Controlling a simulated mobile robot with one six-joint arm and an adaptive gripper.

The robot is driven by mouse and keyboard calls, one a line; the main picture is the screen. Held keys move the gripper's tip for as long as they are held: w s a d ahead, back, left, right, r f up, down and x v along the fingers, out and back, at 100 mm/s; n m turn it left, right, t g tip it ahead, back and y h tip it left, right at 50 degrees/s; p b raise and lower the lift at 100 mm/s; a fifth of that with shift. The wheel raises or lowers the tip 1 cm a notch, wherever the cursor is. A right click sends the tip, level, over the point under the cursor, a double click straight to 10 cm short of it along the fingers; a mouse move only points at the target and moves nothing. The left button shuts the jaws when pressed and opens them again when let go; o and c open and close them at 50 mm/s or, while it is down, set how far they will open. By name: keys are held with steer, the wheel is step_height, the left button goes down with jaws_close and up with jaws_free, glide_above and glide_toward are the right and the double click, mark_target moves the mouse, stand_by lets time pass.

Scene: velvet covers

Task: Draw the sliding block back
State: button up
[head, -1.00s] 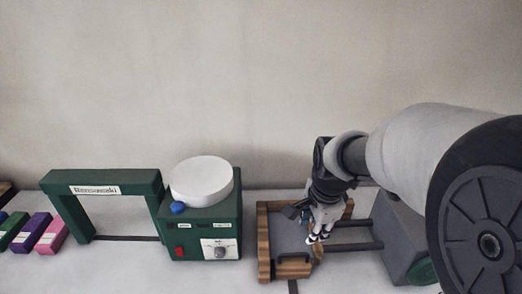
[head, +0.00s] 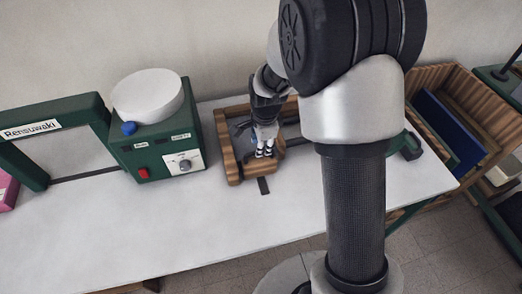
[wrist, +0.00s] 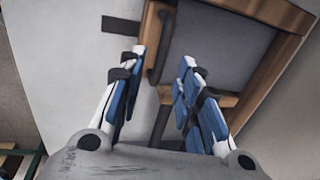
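The sliding block shows as a wood-edged piece with a grey face (wrist: 222,45) in the wrist view; its wooden edge (head: 228,150) shows in the head view, largely behind my arm. A dark bar handle (wrist: 158,62) runs along its near side. My gripper (head: 264,151) is over the front part of the block. In the wrist view my gripper (wrist: 163,57) has its blue-padded fingers spread apart, with the handle in the gap between them. I cannot tell whether either finger touches the handle.
A green machine (head: 158,148) with a white round top stands left of the block, beside a green arch (head: 40,130). A wooden crate (head: 435,80) stands at the right. The white tabletop (head: 130,235) in front is clear.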

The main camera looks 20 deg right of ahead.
mark_target(259, 162)
steer(key=shift+w+f+b, duration=0.15)
steer(key=shift+f, duration=0.65)
steer(key=shift+w+f+b, duration=0.15)
steer(key=shift+f, duration=0.6)
jaws_close()
